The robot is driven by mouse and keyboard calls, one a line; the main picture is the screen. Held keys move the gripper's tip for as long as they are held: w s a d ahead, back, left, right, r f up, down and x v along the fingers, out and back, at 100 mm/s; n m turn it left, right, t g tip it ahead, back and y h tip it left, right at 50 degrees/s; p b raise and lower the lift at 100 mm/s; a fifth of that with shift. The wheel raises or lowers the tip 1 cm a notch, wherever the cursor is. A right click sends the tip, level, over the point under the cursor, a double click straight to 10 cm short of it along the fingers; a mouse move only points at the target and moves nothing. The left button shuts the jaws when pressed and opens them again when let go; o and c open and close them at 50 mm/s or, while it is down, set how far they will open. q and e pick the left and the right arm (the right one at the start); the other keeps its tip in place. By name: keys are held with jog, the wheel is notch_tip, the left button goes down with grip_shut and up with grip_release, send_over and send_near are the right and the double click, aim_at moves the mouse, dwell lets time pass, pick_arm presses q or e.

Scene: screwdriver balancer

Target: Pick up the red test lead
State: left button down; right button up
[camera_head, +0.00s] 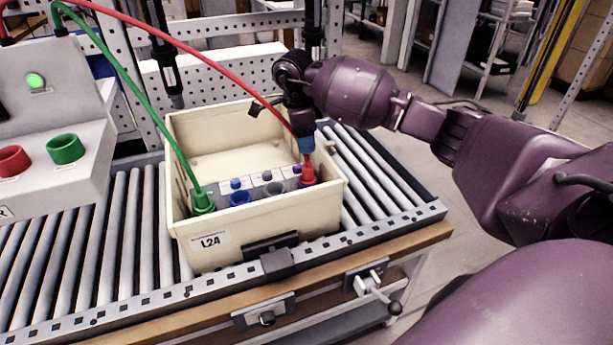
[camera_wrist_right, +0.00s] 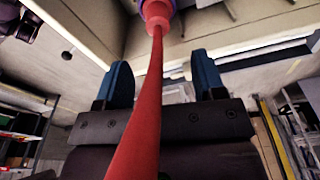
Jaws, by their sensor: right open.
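The red test lead's plug (camera_head: 308,172) stands upright at the right end of the device inside the cream box (camera_head: 210,250). Its red cable (camera_head: 215,65) arcs up to the left. My right gripper (camera_head: 305,146) is just above the plug, pointing down, with its blue fingertips partly hidden. In the right wrist view, the red lead (camera_wrist_right: 140,130) runs between the two open blue fingers (camera_wrist_right: 162,80), with a visible gap on each side. The plug end (camera_wrist_right: 155,15) is beyond the fingertips. My left gripper is out of view.
A green plug (camera_head: 203,202) with a green cable stands at the device's left end. Blue and grey sockets lie between the plugs. The box walls surround them on the roller conveyor (camera_head: 95,255). A console with red and green sockets (camera_head: 65,149) stands at left. Dark tools hang behind.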

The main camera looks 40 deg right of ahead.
aim_at(308, 165)
jog(key=f, duration=0.7)
jog(key=d+f, duration=0.1)
jog(key=f, duration=0.2)
jog(key=shift+s+f, duration=0.35)
jog(key=shift+f, duration=0.05)
jog(key=c, duration=1.1)
notch_tip(308, 165, up, 20)
